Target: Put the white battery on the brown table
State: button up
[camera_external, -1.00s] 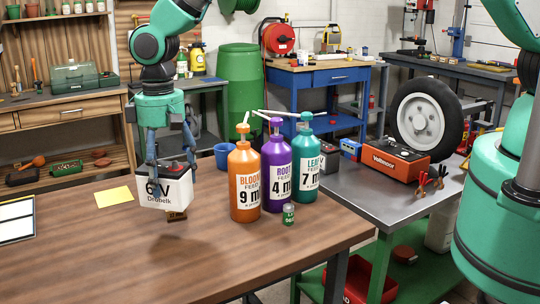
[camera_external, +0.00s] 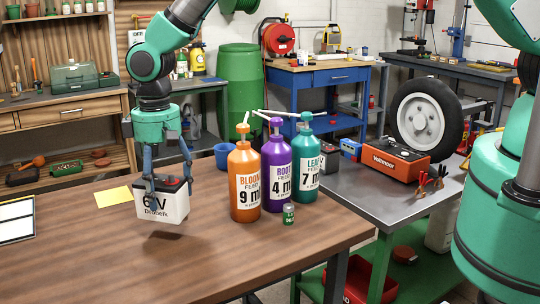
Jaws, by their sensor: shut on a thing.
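The white battery (camera_external: 164,207), marked 6V with a dark top, is held by my gripper (camera_external: 167,184) from above. The gripper's fingers are shut on its sides. The battery hangs a little above the brown table (camera_external: 215,260), with a shadow under it. It is left of the orange bottle (camera_external: 244,190) and apart from it.
Purple (camera_external: 276,175) and teal (camera_external: 306,165) pump bottles stand beside the orange one, with a small green can (camera_external: 289,214) in front. A yellow note (camera_external: 114,195) and a white sheet (camera_external: 16,219) lie at left. The table's front is clear.

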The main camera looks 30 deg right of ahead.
jog(key=w+a+f, duration=0.1)
jog(key=w+a, duration=0.8)
jog(key=a, duration=0.2)
jog(key=shift+w+a, duration=0.2)
jog(key=shift+w, duration=0.15)
dwell(0.4)
jog(key=shift+f, duration=0.1)
jog(key=shift+f+b, duration=0.35)
jog(key=shift+f, duration=1.4)
jog(key=shift+f, duration=0.1)
jog(key=o, duration=1.9)
jog(key=shift+f, duration=0.1)
jog(key=shift+o, duration=0.2)
notch_tip(320, 180, up, 12)
jog(key=shift+p, duration=0.3)
